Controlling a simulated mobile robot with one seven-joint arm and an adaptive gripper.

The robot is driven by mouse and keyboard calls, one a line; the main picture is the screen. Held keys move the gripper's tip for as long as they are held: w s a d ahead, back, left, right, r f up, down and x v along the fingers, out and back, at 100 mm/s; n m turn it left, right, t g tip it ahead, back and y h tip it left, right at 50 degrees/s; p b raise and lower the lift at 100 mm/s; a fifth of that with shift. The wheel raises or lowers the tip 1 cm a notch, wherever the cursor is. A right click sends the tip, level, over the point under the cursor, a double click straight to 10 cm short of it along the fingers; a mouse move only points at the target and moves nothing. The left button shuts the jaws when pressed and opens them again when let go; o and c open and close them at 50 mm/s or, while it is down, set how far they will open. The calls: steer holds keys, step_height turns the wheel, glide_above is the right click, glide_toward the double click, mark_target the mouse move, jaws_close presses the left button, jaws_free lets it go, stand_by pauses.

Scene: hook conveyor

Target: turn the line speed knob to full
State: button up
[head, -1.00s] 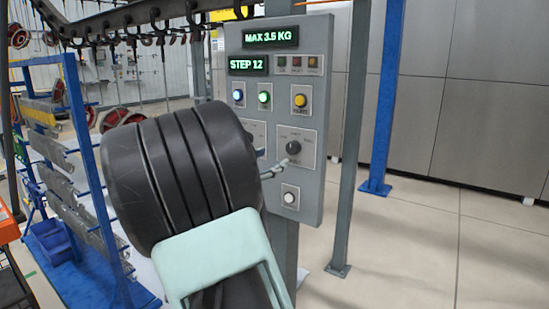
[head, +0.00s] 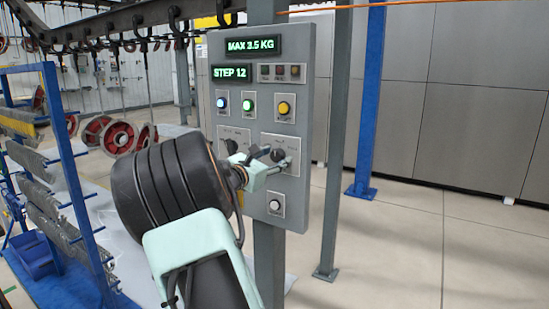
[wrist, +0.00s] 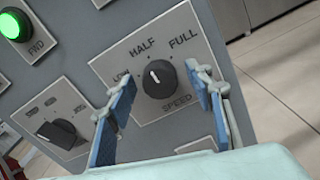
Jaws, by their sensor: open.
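The line speed knob (wrist: 160,78) is a round black knob on a grey plate marked LOW, HALF, FULL and SPEED. Its white mark points up and slightly left in the wrist view, roughly toward HALF. In the head view the knob (head: 277,154) is partly hidden by my gripper (head: 266,167). My gripper (wrist: 162,100) is open, with its blue-padded fingers on either side of the knob in the wrist view. Gaps show between the fingers and the knob; I cannot tell how deep the fingertips reach.
The grey control panel (head: 300,100) also carries a second black knob (wrist: 57,133), a lit green button (wrist: 14,25), a yellow button (head: 284,108) and a white button (head: 274,206) below. A blue rack (head: 72,170) stands left. Floor to the right is clear.

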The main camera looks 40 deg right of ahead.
steer(key=c, duration=1.2)
steer(key=shift+o, duration=0.2)
steer(key=shift+f+b, duration=0.15)
steer(key=shift+b, duration=0.4)
steer(key=m+b, duration=0.1)
steer(key=b, duration=0.1)
steer(key=m+b, duration=0.1)
steer(key=b, duration=0.1)
steer(key=shift+f+m+b, duration=0.25)
steer(key=shift+m+b, duration=0.1)
steer(key=shift+m, duration=0.05)
steer(key=m+b, duration=0.3)
steer(key=b, duration=0.2)
steer(key=shift+m+b, duration=0.3)
steer(key=shift+b, duration=0.1)
steer(key=m+b, duration=0.3)
steer(key=b, duration=0.2)
steer(key=shift+r+m, duration=0.1)
steer(key=shift+m, duration=0.3)
steer(key=shift+r+m+b, duration=0.15)
steer(key=shift+m+b, duration=0.65)
steer(key=shift+b, duration=0.15)
steer(key=shift+r, duration=0.1)
